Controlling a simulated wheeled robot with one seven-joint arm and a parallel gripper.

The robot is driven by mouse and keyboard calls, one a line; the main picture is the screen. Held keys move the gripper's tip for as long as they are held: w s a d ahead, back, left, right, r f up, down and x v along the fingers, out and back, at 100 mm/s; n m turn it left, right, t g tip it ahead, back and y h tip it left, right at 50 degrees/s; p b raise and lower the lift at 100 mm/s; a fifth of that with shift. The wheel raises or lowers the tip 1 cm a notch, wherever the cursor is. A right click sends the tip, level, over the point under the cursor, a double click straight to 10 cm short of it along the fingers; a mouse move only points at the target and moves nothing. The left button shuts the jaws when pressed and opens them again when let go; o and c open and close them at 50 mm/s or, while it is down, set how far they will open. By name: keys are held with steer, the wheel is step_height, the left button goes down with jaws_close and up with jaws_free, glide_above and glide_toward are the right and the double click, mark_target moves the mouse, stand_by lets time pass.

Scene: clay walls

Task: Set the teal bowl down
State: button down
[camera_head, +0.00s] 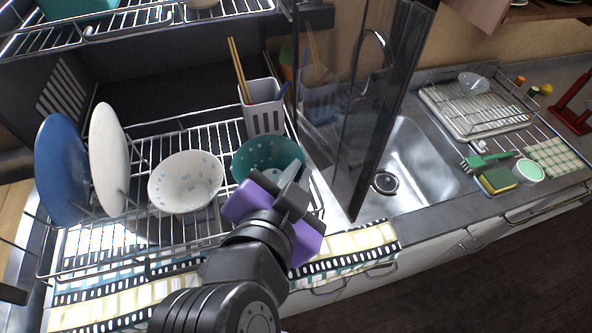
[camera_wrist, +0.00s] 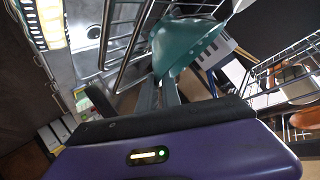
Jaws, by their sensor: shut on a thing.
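The teal bowl (camera_head: 262,152) is at the right end of the wire dish rack (camera_head: 142,148), tilted with its inside partly showing in the head view. It also shows in the wrist view (camera_wrist: 183,45), at the ends of the fingers. My gripper (camera_head: 287,172) is shut on the bowl's near rim. In the wrist view my gripper's fingers (camera_wrist: 172,88) reach up to the bowl's edge. I cannot tell whether the bowl's base touches the rack wires.
A white speckled bowl (camera_head: 186,182) stands just left of the teal bowl. A white plate (camera_head: 108,158) and a blue plate (camera_head: 61,170) stand upright at the left. A utensil holder (camera_head: 263,108) is behind. A dark glass panel (camera_head: 381,110) and the sink (camera_head: 412,165) are to the right.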

steer(key=c, duration=1.8)
jaws_free()
steer(key=b+v, duration=0.1)
steer(key=v, duration=1.1)
steer(key=shift+s, duration=0.1)
